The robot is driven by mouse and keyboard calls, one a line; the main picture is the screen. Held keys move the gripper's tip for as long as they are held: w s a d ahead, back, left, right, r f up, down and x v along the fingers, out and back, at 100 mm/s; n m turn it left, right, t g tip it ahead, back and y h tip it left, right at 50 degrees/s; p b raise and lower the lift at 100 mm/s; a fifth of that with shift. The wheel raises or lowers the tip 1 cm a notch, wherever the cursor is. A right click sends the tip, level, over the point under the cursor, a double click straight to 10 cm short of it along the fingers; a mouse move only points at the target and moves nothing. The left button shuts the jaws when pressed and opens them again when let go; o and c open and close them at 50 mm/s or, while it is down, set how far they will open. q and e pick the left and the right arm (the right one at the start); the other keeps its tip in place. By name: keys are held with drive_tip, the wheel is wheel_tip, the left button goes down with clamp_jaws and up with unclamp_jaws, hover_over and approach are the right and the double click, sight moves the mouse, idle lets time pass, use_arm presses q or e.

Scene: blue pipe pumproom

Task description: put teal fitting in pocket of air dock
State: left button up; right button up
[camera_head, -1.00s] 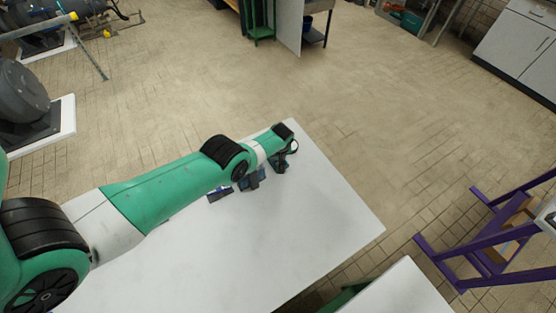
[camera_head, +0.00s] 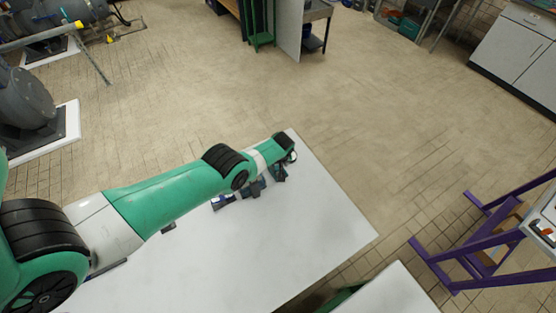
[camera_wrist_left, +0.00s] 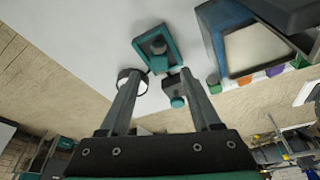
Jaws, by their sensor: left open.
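My left gripper (camera_head: 281,172) is over the far end of the white table in the head view, small and partly hidden by its own wrist. In the left wrist view its two fingers (camera_wrist_left: 161,76) stand apart with nothing clearly held between them. Just beyond the fingertips is a teal square piece with a dark round knob (camera_wrist_left: 156,46). A small dark piece with a teal round end (camera_wrist_left: 177,101) shows beside the right finger. I cannot tell for sure which is the fitting. A dark box with a pale face (camera_wrist_left: 255,48), possibly the air dock, is at right.
The white table (camera_head: 290,230) is bare toward its right side. Small dark items (camera_head: 222,201) lie beside my arm. A dark ring with a white middle (camera_wrist_left: 132,82) is by the left finger. A purple stand (camera_head: 470,250) is at right.

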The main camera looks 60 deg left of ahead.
use_arm(q)
drive_tip(key=p+v, duration=0.6)
drive_tip(key=shift+d+r+p, duration=0.15)
drive_tip(key=shift+r+p, duration=0.2)
drive_tip(key=shift+r, duration=0.05)
